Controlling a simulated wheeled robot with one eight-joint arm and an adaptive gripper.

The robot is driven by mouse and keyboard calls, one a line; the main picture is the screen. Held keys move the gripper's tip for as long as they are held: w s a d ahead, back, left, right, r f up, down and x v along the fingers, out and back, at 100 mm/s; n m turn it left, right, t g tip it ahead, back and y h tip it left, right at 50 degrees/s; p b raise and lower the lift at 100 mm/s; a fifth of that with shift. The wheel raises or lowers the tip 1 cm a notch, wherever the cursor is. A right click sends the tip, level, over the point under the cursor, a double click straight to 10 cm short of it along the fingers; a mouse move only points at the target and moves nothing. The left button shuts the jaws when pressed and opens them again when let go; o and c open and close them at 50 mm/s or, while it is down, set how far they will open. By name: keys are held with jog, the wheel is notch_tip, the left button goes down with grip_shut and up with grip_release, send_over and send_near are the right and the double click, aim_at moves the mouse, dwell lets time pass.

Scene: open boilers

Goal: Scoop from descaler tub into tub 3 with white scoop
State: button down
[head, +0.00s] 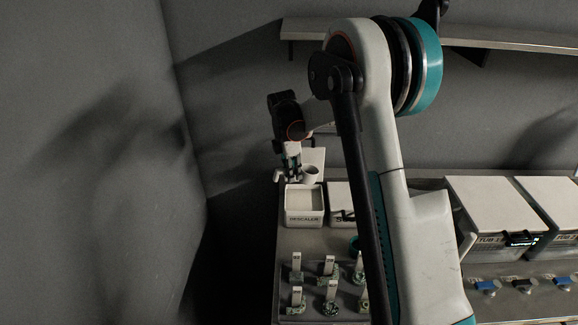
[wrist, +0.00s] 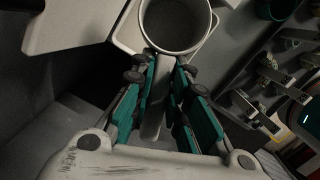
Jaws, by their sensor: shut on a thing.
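My gripper (head: 291,178) is shut on the handle of the white scoop (head: 311,174), above the back of the descaler tub in the head view. In the wrist view the scoop's handle runs between the fingertips (wrist: 167,62) to a round cup (wrist: 145,22); its inside looks grey, and I cannot tell whether it holds anything. The descaler tub (head: 304,218) is an open white box with a pale fill, labelled DESCALER, at the bench's left end. Two lidded tubs stand at the right; the nearer label seems to read TUB 1. I cannot make out tub 3.
A second white box (head: 340,212), its label starting with S, stands right of the descaler tub, partly behind my arm. Several small tagged items (head: 296,270) stand on the bench in front. A shelf (head: 302,29) runs along the wall above.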

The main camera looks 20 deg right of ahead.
jog(key=shift+d+f+y, duration=0.3)
jog(key=shift+d+y, duration=0.1)
jog(key=shift+y, duration=0.1)
jog(key=d+f+y, duration=0.1)
jog(key=f+y, duration=0.1)
jog(key=y, duration=0.1)
jog(key=shift+d+f+b, duration=0.3)
jog(key=shift+d+b, duration=0.05)
jog(key=shift+d, duration=0.05)
jog(key=shift+d+b+x, duration=0.2)
jog(key=shift+b+x, duration=0.8)
jog(key=shift+x, duration=0.4)
jog(key=shift+d+b+x, duration=0.25)
jog(key=shift+b+x, duration=0.75)
jog(key=shift+x, duration=0.35)
jog(key=shift+d+b+x, duration=0.2)
jog(key=shift+b+x, duration=0.8)
jog(key=shift+x, duration=0.4)
jog(key=shift+s, duration=0.1)
